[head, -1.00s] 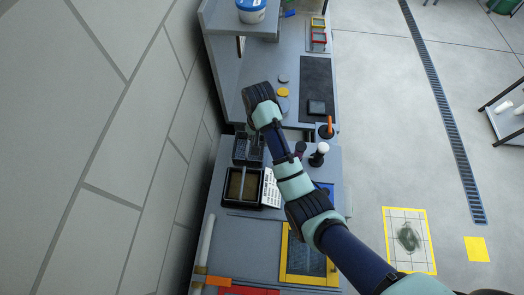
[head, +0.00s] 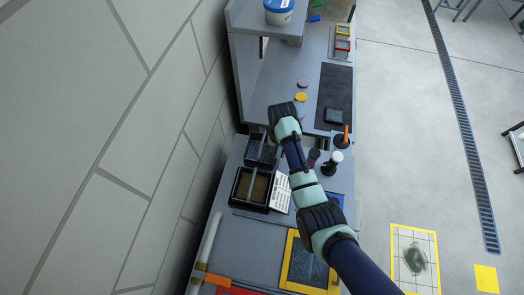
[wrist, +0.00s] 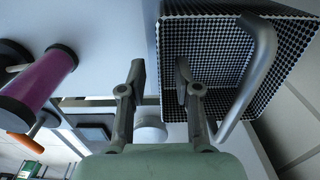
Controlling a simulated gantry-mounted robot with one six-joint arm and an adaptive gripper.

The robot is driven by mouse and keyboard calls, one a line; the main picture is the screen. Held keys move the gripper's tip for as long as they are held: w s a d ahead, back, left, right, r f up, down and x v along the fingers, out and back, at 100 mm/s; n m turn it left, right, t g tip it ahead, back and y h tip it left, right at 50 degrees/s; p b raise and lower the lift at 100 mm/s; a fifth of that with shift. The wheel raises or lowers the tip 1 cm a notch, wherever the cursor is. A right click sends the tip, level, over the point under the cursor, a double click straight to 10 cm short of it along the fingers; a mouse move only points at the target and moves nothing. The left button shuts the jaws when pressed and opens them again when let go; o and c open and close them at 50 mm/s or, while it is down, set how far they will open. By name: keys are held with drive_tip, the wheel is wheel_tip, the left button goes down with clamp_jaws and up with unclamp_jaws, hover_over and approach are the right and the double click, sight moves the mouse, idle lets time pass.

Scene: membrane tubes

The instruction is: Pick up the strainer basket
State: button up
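The strainer basket (head: 266,154) is a dark mesh box beside the wall edge of the bench in the head view. In the wrist view the basket (wrist: 205,45) fills the upper right, with its grey bent-rod handle (wrist: 262,60) on the right side. My gripper (wrist: 160,75) is open. Its left finger lies outside the basket's left edge, and its right finger overlaps the mesh between that edge and the handle. Nothing shows held between the fingers, and I cannot tell whether they touch the basket. In the head view my wrist hides the fingertips.
A black tray with brown contents (head: 238,186) and a white perforated panel (head: 280,194) lie nearer than the basket. A purple, black-capped cylinder (wrist: 45,82), a white-topped post (head: 336,157) and an orange-handled tool (head: 346,132) stand to the right. A raised shelf (head: 270,36) is behind.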

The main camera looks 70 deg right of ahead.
drive_tip(key=shift+c, duration=0.3)
clamp_jaws()
drive_tip(key=shift+r, duration=0.1)
wheel_tip(320, 180, up, 20)
drive_tip(key=p, duration=1.1)
